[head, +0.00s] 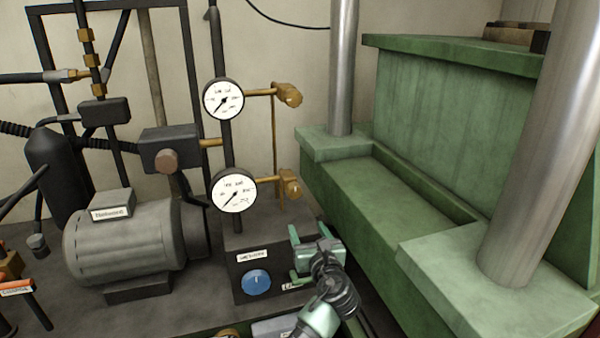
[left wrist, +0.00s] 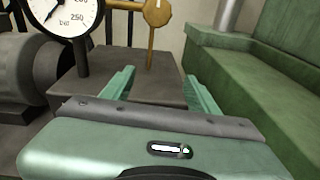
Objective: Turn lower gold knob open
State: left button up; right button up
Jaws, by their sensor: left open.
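The lower gold knob (head: 291,187) sits at the right end of a short brass pipe beside the lower white gauge (head: 234,191). It also shows at the top of the left wrist view (left wrist: 157,12), above and beyond my fingers. My left gripper (head: 303,252) is below the knob, in front of the dark block's right side. In the left wrist view its two green fingers (left wrist: 158,80) are spread apart with nothing between them. The gripper is apart from the knob. My right gripper is not in view.
An upper gold knob (head: 288,95) and upper gauge (head: 223,99) stand above. The dark block (head: 250,235) carries a blue knob (head: 256,282). A green press frame (head: 390,200) with steel columns bounds the right. A grey motor (head: 125,245) stands left.

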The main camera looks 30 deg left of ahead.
pick_arm(q)
jog(key=y, duration=0.2)
send_near(295, 193)
jog(key=x, duration=0.4)
jog(key=p+x, duration=0.2)
jog(key=x, duration=0.5)
jog(key=shift+d, duration=0.1)
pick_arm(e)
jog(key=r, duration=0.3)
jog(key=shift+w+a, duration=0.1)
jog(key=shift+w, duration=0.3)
pick_arm(q)
grip_shut()
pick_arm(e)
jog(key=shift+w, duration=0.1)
